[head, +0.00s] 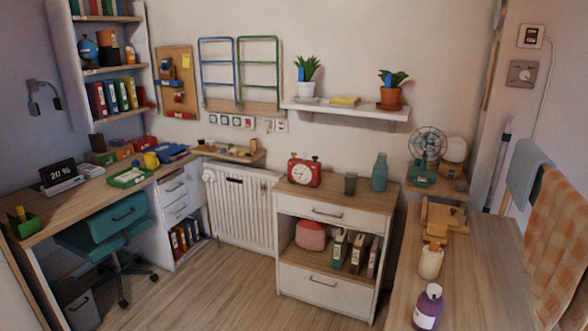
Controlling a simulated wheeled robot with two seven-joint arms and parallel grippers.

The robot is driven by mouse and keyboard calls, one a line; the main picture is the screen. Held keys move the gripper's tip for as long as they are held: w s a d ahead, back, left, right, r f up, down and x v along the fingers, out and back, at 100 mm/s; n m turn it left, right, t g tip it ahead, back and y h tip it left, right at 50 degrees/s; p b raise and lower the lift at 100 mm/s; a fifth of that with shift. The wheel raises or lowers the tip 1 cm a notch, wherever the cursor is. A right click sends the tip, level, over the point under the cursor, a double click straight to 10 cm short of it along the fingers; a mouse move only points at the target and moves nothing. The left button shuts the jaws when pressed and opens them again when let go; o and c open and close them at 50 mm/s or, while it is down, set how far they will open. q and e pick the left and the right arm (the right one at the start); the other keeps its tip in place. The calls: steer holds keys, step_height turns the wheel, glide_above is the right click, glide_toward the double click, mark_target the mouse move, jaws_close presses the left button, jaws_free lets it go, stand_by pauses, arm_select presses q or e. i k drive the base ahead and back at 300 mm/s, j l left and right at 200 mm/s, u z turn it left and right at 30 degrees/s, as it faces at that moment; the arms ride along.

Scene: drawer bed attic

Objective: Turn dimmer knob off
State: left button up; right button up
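A square grey wall plate with a round knob in its middle (522,74), which looks like the dimmer, is on the right wall. It is below a small white wall box with a dark face (531,36). The knob's setting is too small to read. Neither of my grippers shows in the head view.
Towels (560,230) hang at the far right. The floor (205,290) between desk and cabinet is clear, apart from a teal chair (108,227).

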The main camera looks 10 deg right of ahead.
mark_target(523, 75)
steer(key=i+j+u, duration=0.3)
steer(key=u, duration=0.15)
steer(key=i+j+u, duration=0.2)
steer(key=i+u, duration=0.25)
steer(key=i+j, duration=0.15)
steer(key=i, duration=0.3)
steer(key=i+z, duration=0.5)
steer(key=z, duration=0.25)
steer(key=i+z, duration=0.15)
steer(key=z, duration=0.25)
steer(key=i+z, duration=0.15)
steer(key=z, duration=0.25)
steer(key=i+j+z, duration=0.1)
steer(key=z, duration=0.3)
steer(key=i+j+z, duration=0.15)
steer(key=z, duration=0.2)
steer(key=i+j+z, duration=0.1)
steer(key=z, duration=0.3)
steer(key=i+j+z, duration=0.2)
steer(key=z, duration=0.2)
steer(key=i+j+z, duration=0.15)
steer(key=z, duration=0.25)
steer(key=i+j+z, duration=0.1)
steer(key=j+z, duration=0.35)
steer(key=i+j+z, duration=0.15)
steer(key=j+z, duration=0.25)
steer(key=j, duration=0.15)
steer(key=j+z, duration=0.4)
steer(key=j, duration=0.2)
steer(key=i, duration=0.05)
